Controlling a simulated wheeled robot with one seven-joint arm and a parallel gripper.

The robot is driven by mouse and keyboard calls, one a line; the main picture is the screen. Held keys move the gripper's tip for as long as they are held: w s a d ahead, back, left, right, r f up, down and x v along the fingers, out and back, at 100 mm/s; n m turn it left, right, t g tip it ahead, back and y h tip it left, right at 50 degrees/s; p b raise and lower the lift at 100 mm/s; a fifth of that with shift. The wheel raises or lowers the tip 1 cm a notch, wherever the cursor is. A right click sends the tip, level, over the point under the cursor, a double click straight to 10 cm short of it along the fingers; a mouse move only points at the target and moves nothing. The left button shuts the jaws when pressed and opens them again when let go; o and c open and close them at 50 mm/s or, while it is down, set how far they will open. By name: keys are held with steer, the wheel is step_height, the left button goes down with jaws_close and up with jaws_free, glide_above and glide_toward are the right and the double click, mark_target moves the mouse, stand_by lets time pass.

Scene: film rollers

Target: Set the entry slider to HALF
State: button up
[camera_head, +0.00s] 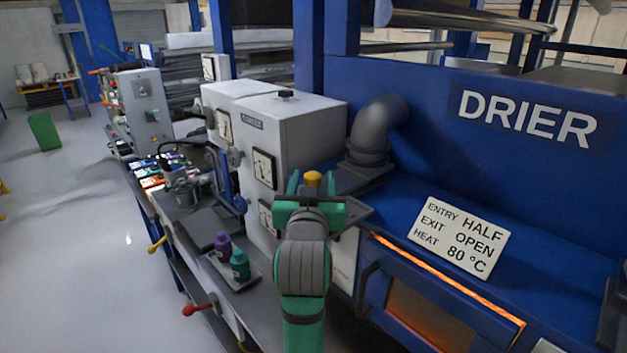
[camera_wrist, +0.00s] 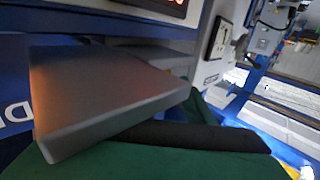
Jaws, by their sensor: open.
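The grey elbow duct (camera_head: 372,130) stands on the blue drier, with a dark flat plate (camera_head: 362,178) at its foot. A yellow knob (camera_head: 312,178) shows just left of that plate; I take it for the entry slider's knob, but cannot be sure. My green gripper (camera_head: 312,188) is open, its fingers seen to the left and right of the knob. Whether they touch it cannot be told. The wrist view shows a large grey slab close up and green below; the knob cannot be made out there. The slider's scale marks are not readable.
A white card (camera_head: 459,237) on the drier reads entry HALF, exit OPEN, heat 80 °C. A grey cabinet (camera_head: 285,140) with dials stands left of my gripper. A tray with a purple bottle (camera_head: 222,243) and a teal bottle (camera_head: 240,265) sits lower left.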

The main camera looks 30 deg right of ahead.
steer(key=v, duration=1)
steer(key=shift+s, duration=0.15)
steer(key=shift+a, duration=0.1)
steer(key=shift+a, duration=0.1)
